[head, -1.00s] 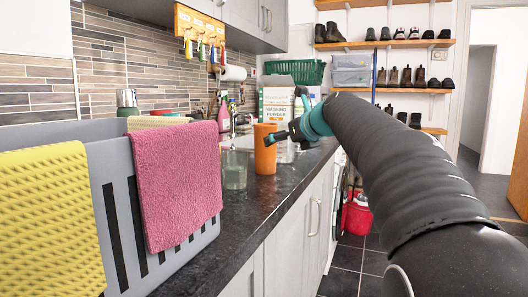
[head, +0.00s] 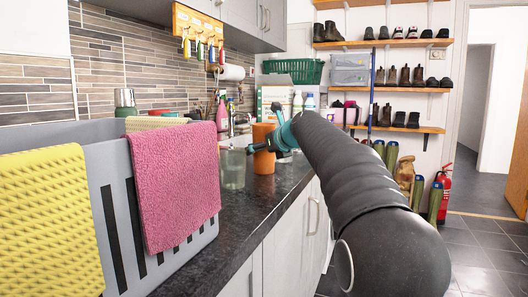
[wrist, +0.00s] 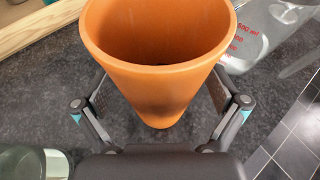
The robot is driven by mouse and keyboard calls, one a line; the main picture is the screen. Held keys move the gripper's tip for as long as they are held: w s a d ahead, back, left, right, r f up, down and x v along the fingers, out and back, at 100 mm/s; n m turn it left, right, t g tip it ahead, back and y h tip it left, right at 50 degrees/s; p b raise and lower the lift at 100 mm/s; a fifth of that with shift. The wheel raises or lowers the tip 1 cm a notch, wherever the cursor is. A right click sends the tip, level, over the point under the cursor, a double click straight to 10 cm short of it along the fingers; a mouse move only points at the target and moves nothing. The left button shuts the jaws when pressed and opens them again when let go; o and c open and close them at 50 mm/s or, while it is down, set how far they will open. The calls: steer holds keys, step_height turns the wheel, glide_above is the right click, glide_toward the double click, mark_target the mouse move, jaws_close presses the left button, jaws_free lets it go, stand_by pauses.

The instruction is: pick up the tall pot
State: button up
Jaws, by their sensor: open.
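The tall orange pot (head: 263,133) stands upright on the dark worktop (head: 254,208), and in the head view my gripper (head: 252,149) crosses in front of its middle. In the wrist view the pot (wrist: 158,72) fills the upper middle, its open rim towards the camera. My gripper (wrist: 160,112) is open, with one finger on each side of the pot's tapering lower body. I cannot tell whether either finger touches it. The worktop hides nothing of the pot's rim.
A clear greenish tumbler (head: 233,169) stands close left of the pot; a clear measuring jug (wrist: 258,38) with red marks is at its right in the wrist view. A grey basket (head: 190,246) with cloths fills the left. Bottles and a carton (head: 275,97) stand behind.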

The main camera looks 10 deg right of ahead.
mark_target(264, 133)
steer(key=shift+c, duration=0.2)
steer(key=c, duration=1.4)
steer(key=shift+r, duration=0.25)
steer(key=shift+r+p, duration=0.4)
steer(key=shift+r, duration=0.35)
step_height(264, 133, up, 3)
steer(key=shift+f+p, duration=0.2)
steer(key=shift+p, duration=0.35)
steer(key=shift+s+d+r, duration=0.65)
steer(key=shift+d+r, duration=0.45)
steer(key=shift+d, duration=0.7)
steer(key=shift+s+d+r, duration=0.65)
steer(key=shift+d+r, duration=0.4)
steer(key=shift+d, duration=0.8)
steer(key=shift+s+d+r, duration=0.65)
steer(key=shift+d+r, duration=0.45)
steer(key=shift+d, duration=0.7)
